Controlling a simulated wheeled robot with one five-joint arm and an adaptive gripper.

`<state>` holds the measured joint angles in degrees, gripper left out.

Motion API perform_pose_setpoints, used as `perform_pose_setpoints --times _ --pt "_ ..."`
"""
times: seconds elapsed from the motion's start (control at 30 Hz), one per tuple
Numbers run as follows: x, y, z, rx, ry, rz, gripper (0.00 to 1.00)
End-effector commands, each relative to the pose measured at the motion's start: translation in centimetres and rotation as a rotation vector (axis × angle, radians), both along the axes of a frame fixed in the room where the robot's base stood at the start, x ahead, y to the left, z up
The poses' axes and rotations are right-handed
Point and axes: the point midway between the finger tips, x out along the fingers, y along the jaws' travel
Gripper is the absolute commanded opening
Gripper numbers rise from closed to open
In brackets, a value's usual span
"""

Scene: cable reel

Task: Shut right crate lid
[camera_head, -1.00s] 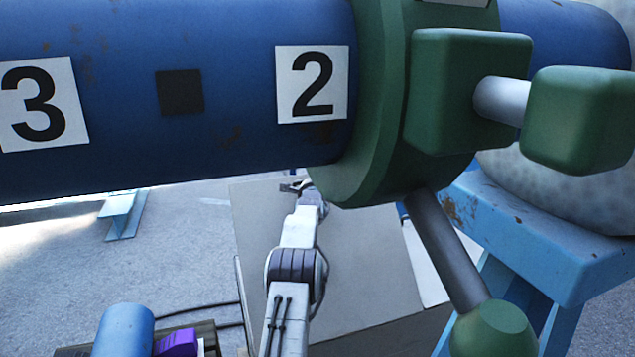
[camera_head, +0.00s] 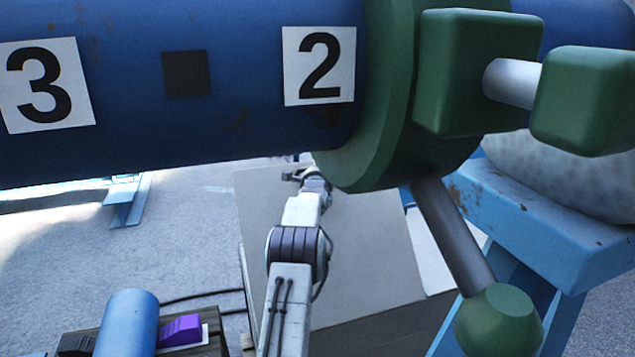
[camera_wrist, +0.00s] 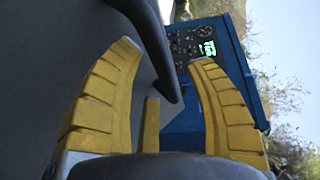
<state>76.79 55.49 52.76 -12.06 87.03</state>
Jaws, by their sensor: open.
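A large flat grey-tan panel (camera_head: 365,240), seemingly the crate or its lid, lies beyond my arm in the head view. I cannot tell which part is the lid or how far it stands open. My gripper (camera_head: 302,173) is small there, near the panel's far left edge and just under the blue drum. A dark grey surface (camera_wrist: 50,60) fills the left of that view, with a black curved bar (camera_wrist: 158,50) close beyond the fingers.
A blue drum (camera_head: 230,100) with a green flange (camera_head: 385,110) and crank spans the top. A blue stand (camera_head: 540,230) is at right. A blue cylinder (camera_head: 127,320) and purple block (camera_head: 180,331) are lower left. A blue dial panel (camera_wrist: 190,50) lies beyond the fingers.

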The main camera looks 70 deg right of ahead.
Motion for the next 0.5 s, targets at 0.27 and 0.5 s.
perform_pose_setpoints --times 0.27,0.5 --pt "-0.6 2.4 0.3 0.001 0.000 0.000 0.50" --pt "-1.1 4.9 0.6 0.000 0.000 0.000 0.50"
